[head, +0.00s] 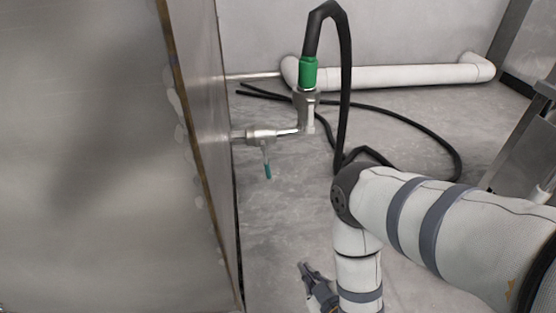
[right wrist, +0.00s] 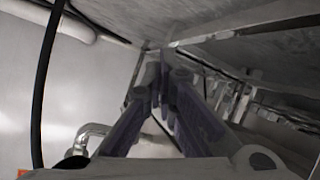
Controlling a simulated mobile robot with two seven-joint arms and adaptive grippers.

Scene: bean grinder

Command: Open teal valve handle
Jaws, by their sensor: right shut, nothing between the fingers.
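The teal valve handle (head: 267,167) hangs down from a metal valve (head: 262,134) on a pipe that comes out of the metal wall panel at the left. In the head view my right gripper (head: 308,272) is low, below and to the right of the handle, and apart from it. In the right wrist view the gripper's fingers (right wrist: 160,75) are closed together and empty. The handle cannot be made out in the right wrist view. My left gripper is not in view.
A vertical fitting with a green collar (head: 308,72) joins the valve pipe to a black hose (head: 346,90), which loops down to the floor. A white pipe (head: 400,76) runs along the back wall. The large metal panel (head: 90,150) fills the left. A metal frame (head: 520,135) stands at right.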

